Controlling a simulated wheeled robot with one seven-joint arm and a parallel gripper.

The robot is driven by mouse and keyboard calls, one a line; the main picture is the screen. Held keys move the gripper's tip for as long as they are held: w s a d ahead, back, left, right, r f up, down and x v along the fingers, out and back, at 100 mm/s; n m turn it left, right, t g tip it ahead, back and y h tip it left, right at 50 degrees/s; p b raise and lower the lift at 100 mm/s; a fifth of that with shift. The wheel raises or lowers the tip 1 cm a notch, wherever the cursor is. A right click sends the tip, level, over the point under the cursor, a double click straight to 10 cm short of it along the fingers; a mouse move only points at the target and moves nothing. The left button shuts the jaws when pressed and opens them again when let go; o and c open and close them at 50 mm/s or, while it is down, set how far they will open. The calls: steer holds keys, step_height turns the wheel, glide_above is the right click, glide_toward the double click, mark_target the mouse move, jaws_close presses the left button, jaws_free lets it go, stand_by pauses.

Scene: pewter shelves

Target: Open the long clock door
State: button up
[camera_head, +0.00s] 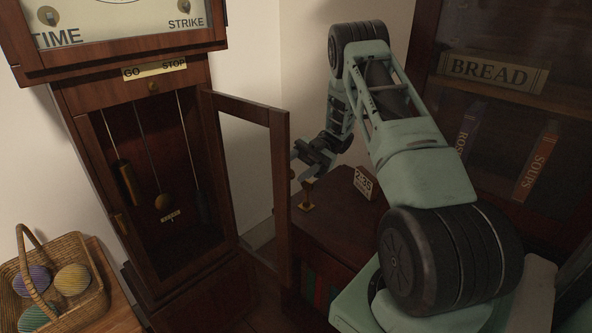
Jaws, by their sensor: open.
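The long clock (158,85) stands at the left, a dark red-brown wooden case with part of its dial at the top. Its long door (280,180), a wooden frame around a pane, is swung well out to the right on its right-hand side. My gripper (300,171) is open, just right of the door's free edge. I cannot tell whether it touches the door. Its fingers are small and dark here.
A low dark cabinet (335,232) stands right of the door, with a small brass object (307,194) and a card (365,183) on top. A wicker basket (88,268) with balls is at lower left. A bookcase labelled BREAD (494,72) is at right.

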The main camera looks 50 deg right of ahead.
step_height(320, 180, up, 9)
steer(key=shift+r, duration=0.15)
stand_by(0.6)
